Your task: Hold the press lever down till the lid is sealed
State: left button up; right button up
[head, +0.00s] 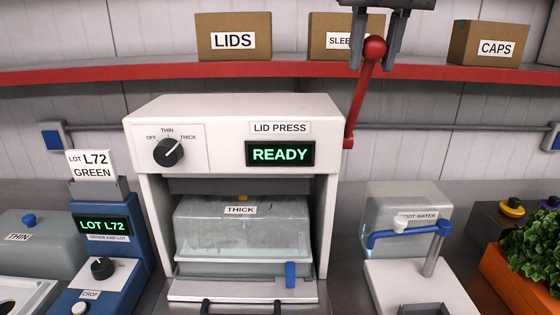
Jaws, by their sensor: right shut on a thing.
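The lid press (229,104) is a white machine in the middle of the head view. Its display (280,154) reads "READY" in green. Its black dial (168,152) points to the upper right, toward "THICK". The red press lever (360,92) rises from a pivot on the machine's right side and is up. My right gripper (375,47) is around the red knob at its top and shut on it. Inside the press sits a clear tray (240,255) under a pale, translucent lid (240,230) labelled "THICK". My left gripper is not in view.
A red shelf (130,73) with boxes labelled "LIDS" (233,36) and "CAPS" (489,43) runs behind. A blue lot labeller (110,250) stands left of the press. A root water unit (408,215) and an orange planter (515,283) with green leaves stand to the right.

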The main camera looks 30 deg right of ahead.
jog(key=shift+s+a+f+b, duration=0.35)
jog(key=shift+s+f+b, duration=0.1)
jog(key=shift+s+f, duration=0.2)
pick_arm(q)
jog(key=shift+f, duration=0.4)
pick_arm(e)
jog(key=shift+s+a, duration=0.1)
jog(key=shift+s, duration=0.05)
